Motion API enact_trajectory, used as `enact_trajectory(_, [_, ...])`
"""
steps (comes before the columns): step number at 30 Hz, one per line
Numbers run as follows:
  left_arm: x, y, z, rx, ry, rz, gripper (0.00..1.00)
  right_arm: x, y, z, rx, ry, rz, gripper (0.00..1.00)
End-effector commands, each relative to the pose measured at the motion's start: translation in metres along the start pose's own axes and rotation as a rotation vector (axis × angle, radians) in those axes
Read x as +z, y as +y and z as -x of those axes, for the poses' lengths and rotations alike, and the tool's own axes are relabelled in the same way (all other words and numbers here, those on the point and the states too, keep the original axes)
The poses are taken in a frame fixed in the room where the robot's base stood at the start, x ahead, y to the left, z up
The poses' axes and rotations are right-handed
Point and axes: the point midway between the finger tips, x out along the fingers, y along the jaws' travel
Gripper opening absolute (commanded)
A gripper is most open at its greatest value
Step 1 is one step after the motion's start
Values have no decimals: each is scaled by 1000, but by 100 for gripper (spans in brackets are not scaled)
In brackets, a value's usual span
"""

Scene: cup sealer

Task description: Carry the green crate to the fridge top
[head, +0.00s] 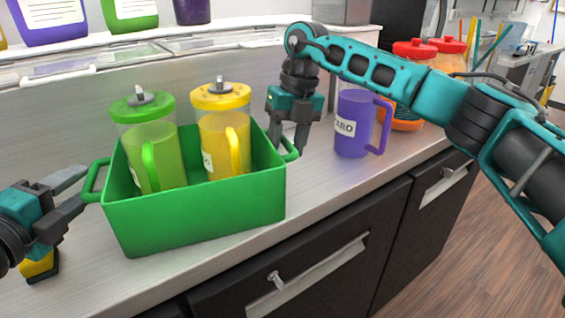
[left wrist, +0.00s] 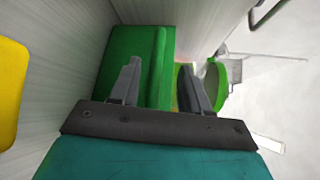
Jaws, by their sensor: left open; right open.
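The green crate (head: 205,219) stands on the metal counter in the head view, with a handle on each short side. A green-lidded pitcher (head: 150,150) and a yellow-lidded pitcher (head: 222,135) stand upright in it. My left gripper (head: 82,188) is open at the crate's left handle (head: 93,180); whether the handle lies between its fingers is hard to tell. In the left wrist view the open fingers point at the crate (left wrist: 125,62). My right gripper (head: 289,148) is open, fingers down, at the crate's right handle (head: 291,150). No fridge top is identifiable.
A purple pitcher (head: 352,125) stands on the counter right of the crate. Red-lidded jars (head: 413,85) stand behind it. A raised shelf with containers (head: 50,20) runs along the back. Dark drawers (head: 310,265) are below the counter edge.

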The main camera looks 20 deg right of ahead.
Motion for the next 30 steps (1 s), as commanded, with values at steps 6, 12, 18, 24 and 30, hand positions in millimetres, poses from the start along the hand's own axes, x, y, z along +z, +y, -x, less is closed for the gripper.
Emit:
enact_trajectory(6, [0, 1, 31, 2, 0, 0, 46, 0, 0, 0, 1, 1, 1, 47])
enact_trajectory(12, [0, 0, 44, 1, 1, 0, 46, 0, 0, 0, 1, 1, 1, 47])
enact_trajectory(18, [0, 0, 46, 0, 1, 1, 46, 1, 1, 20, 0, -3, 1, 47])
enact_trajectory(24, [0, 0, 46, 0, 1, 1, 46, 0, 1, 64, 2, -4, 0, 47])
enact_trajectory(30, [0, 0, 46, 0, 1, 1, 46, 0, 1, 100, 0, -2, -1, 47])
